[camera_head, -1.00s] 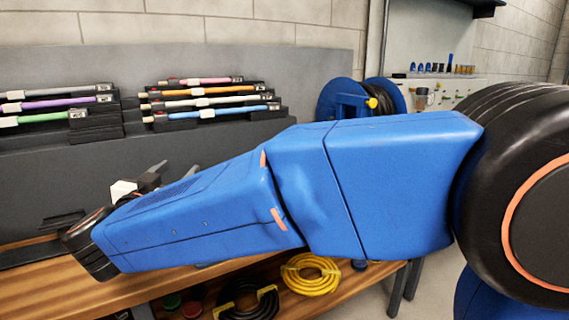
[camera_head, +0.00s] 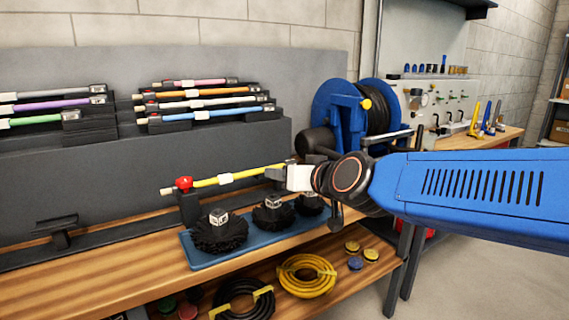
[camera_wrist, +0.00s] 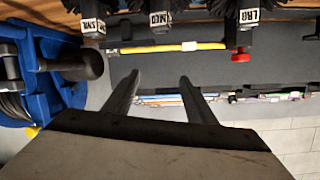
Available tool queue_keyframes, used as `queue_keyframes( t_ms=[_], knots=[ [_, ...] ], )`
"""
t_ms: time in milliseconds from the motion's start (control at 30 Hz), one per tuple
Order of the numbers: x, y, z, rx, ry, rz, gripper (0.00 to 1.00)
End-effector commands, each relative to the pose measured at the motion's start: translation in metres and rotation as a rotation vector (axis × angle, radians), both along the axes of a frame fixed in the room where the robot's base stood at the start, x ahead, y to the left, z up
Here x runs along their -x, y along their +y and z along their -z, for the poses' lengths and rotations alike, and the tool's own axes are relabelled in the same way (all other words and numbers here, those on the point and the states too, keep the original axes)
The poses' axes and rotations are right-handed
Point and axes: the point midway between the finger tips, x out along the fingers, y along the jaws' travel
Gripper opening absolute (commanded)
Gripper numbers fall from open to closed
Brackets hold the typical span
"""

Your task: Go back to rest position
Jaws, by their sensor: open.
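My gripper (camera_wrist: 158,84) is open, with nothing between its two fingers in the wrist view. In the head view my arm reaches in from the right and the gripper's white body (camera_head: 299,178) shows near the right end of a yellow rod. The fingers themselves are hard to make out there. The yellow rod (camera_head: 232,178) lies level above the bench, with a red knob (camera_head: 184,183) near its left end. It also shows in the wrist view (camera_wrist: 172,47), apart from the fingers.
Black round brushes (camera_head: 219,232) with labelled square tops stand on a blue tray (camera_head: 205,263). Coloured rods (camera_head: 205,103) rest in racks behind. A blue hose reel (camera_head: 345,115) stands close behind the gripper. Coiled hoses (camera_head: 307,275) lie on the lower shelf.

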Motion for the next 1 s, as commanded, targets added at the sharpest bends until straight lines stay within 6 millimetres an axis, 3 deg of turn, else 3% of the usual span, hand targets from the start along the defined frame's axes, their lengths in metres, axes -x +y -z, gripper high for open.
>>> queue_keyframes(
  t_ms=[33,267,600,800,1000],
  knots=[
    [0.009,-0.021,0.010,0.022,0.032,0.004,0.51],
    [0.066,-0.103,0.072,0.141,0.236,0.029,0.51],
    [0.184,-0.227,0.171,0.308,0.598,0.201,0.51],
    [0.242,-0.271,0.206,0.363,0.759,0.311,0.51],
    [0.262,-0.284,0.217,0.381,0.814,0.350,0.51]
  ],
)
